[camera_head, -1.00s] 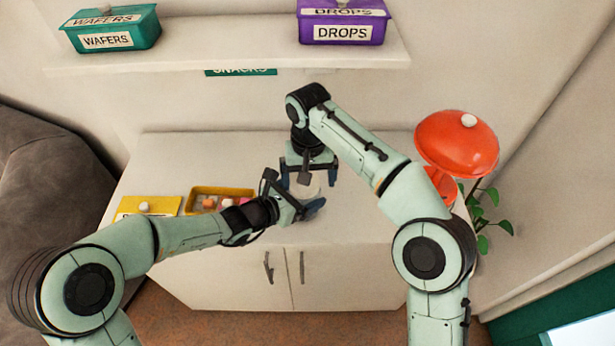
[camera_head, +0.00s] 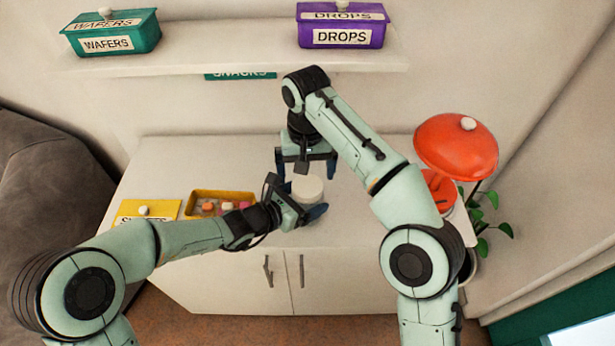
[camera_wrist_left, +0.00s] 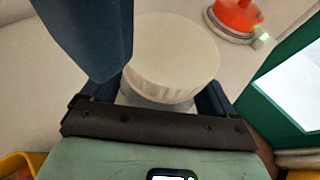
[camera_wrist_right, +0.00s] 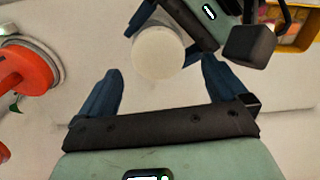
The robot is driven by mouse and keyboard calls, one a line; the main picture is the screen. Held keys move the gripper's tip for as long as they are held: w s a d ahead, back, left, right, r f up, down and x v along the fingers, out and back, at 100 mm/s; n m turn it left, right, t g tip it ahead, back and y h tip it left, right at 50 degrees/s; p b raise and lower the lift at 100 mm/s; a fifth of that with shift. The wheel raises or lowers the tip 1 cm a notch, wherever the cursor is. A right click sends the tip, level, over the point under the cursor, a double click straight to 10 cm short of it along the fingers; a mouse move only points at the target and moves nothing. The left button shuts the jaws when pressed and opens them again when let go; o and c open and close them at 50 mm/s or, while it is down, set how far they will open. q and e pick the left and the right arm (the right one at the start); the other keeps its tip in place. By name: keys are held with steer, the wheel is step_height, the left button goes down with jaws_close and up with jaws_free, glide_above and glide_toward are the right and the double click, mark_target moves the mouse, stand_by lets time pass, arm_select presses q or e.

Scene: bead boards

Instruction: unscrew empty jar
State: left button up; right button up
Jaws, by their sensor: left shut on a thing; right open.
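The jar (camera_wrist_left: 155,100) is clear below a round white lid (camera_wrist_left: 175,50). The lid also shows in the head view (camera_head: 308,187) and in the right wrist view (camera_wrist_right: 158,52). My left gripper (camera_head: 297,200) is shut around the jar's body from the left, below the lid; the lid is on top of the jar. My right gripper (camera_wrist_right: 155,85) is open and empty. In the head view it hangs just behind and above the lid (camera_head: 305,172), apart from it.
An open yellow box (camera_head: 250,193) with pink and orange pieces stands left, beside a yellow lid (camera_head: 150,208). A red lamp (camera_head: 455,145) stands at the right. Teal WAFERS (camera_head: 110,40) and purple DROPS (camera_head: 340,37) boxes sit on the shelf above.

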mark_target(307, 185)
arm_select(q)
steer(key=shift+a, duration=0.1)
arm_select(e)
steer(key=shift+d+r, duration=0.1)
steer(key=shift+r, duration=0.1)
steer(key=shift+c, duration=0.3)
steer(key=m, duration=0.2)
steer(key=r+m, duration=0.1)
steer(key=m, duration=0.2)
steer(key=shift+w+d+r, duration=0.1)
step_height(307, 185, up, 2)
steer(key=m, duration=0.5)
steer(key=shift+f, duration=3.9)
arm_select(q)
steer(key=shift+w, duration=0.1)
arm_select(e)
steer(key=c, duration=1.1)
arm_select(q)
steer(key=shift+a, duration=0.1)
